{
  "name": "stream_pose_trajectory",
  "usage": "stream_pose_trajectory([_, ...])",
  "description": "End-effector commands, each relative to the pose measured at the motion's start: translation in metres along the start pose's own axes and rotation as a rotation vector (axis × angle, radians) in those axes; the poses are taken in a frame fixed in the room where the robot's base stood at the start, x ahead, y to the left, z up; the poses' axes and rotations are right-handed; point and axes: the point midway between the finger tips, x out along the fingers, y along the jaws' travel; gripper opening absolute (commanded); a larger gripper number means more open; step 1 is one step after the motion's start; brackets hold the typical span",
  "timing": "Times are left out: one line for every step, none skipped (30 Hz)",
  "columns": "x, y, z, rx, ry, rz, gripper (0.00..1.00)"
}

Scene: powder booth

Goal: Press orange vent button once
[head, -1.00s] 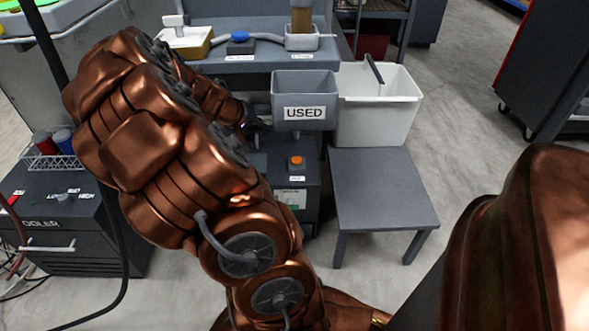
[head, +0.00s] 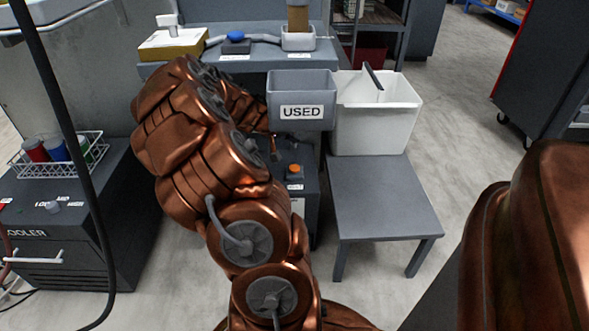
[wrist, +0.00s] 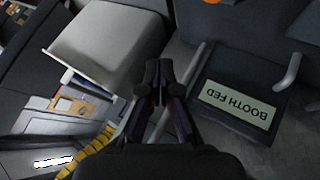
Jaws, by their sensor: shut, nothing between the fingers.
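The orange vent button (head: 295,170) sits on top of a dark box below the grey USED bin, with a small white label in front of it. My gripper (head: 275,152) is partly hidden by my arm in the head view, just left of the button and slightly farther up the picture. In the wrist view my gripper (wrist: 158,75) has its fingertips together with nothing between them. An orange patch (wrist: 211,2), apparently the button, is cut off at the top edge there, apart from the fingertips. I see no contact with the button.
The grey USED bin (head: 302,85) hangs close above and behind the button. A grey low table (head: 382,195) and a white bin (head: 378,130) stand to the right. A cooler (head: 75,235) stands at left. The wrist view shows a BOOTH FED label (wrist: 238,106).

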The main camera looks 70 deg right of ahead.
Motion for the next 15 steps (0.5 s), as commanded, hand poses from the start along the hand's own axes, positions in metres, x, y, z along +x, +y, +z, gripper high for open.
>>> stream_pose_trajectory([0.0, 0.0, 0.0, 0.0, 0.0, 0.0, 0.0])
stream_pose_trajectory([0.0, 0.0, 0.0, 0.0, 0.0, 0.0, 0.0])
stream_pose_trajectory([0.0, 0.0, 0.0, 0.0, 0.0, 0.0, 0.0])
stream_pose_trajectory([0.0, 0.0, 0.0, -0.001, 0.0, 0.0, 0.0])
stream_pose_trajectory([0.0, -0.001, 0.001, -0.001, 0.0, 0.0, 0.0])
stream_pose_trajectory([0.001, -0.001, 0.001, -0.001, 0.0, 0.0, 0.0])
stream_pose_trajectory([0.002, -0.002, 0.002, -0.001, 0.0, 0.0, 0.0])
stream_pose_trajectory([0.003, -0.002, 0.002, -0.001, 0.0, 0.0, 0.0])
stream_pose_trajectory([0.004, -0.003, 0.003, -0.001, -0.001, 0.0, 0.0])
stream_pose_trajectory([0.005, -0.004, 0.004, -0.002, -0.001, 0.0, 0.0])
stream_pose_trajectory([0.007, -0.005, 0.005, -0.002, -0.001, 0.0, 0.0])
stream_pose_trajectory([0.009, -0.007, 0.007, -0.002, -0.001, 0.0, 0.0])
stream_pose_trajectory([0.011, -0.008, 0.008, -0.002, -0.001, 0.0, 0.0])
stream_pose_trajectory([0.013, -0.009, 0.01, -0.002, -0.002, 0.0, 0.0])
stream_pose_trajectory([0.015, -0.011, 0.012, -0.002, -0.002, 0.0, 0.0])
